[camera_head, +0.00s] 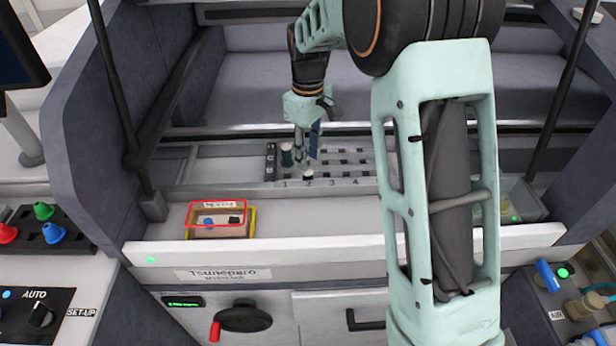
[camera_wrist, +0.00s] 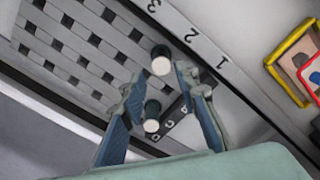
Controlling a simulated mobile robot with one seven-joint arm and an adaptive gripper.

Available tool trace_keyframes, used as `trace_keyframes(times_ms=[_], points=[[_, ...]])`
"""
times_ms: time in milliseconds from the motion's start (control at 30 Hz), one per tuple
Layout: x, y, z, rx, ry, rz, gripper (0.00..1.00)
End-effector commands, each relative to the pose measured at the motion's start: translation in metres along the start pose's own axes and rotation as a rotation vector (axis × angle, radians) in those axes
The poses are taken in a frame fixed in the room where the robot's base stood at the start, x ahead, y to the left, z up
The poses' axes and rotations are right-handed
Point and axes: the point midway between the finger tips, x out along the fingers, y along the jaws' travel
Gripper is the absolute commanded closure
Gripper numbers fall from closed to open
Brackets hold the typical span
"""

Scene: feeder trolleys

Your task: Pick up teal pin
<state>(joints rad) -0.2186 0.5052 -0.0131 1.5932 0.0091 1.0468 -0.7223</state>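A dark teal pin (camera_head: 286,158) with a pale top stands in the slotted rack (camera_head: 345,181) near the column marked 1. In the wrist view the same pin (camera_wrist: 152,112) shows between my fingers, with a gap on each side. A second dark pin (camera_head: 308,177) with a white top stands near the column marked 2. In the wrist view it (camera_wrist: 160,62) lies beyond my fingertips. My gripper (camera_head: 306,160) is open and empty above the left end of the rack; its fingers also show in the wrist view (camera_wrist: 162,84). I cannot tell its exact height over the pins.
A small yellow-and-red-rimmed box (camera_head: 217,234) with a blue and a black piece in it sits on the ledge left of the rack. Dark posts (camera_head: 120,90) and grey side walls flank the bay. A clear bin (camera_head: 520,203) stands at the right.

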Motion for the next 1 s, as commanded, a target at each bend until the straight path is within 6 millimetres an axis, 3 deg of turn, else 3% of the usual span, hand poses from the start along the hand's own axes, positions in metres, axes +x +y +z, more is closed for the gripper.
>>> trace_keyframes(times_ms=[600,900,1000], points=[[0.074,-0.002,0.003,0.004,0.000,0.002,0.71],[0.080,-0.002,0.002,0.004,0.002,0.003,0.71],[0.080,-0.002,0.002,0.004,0.002,0.003,0.80]])
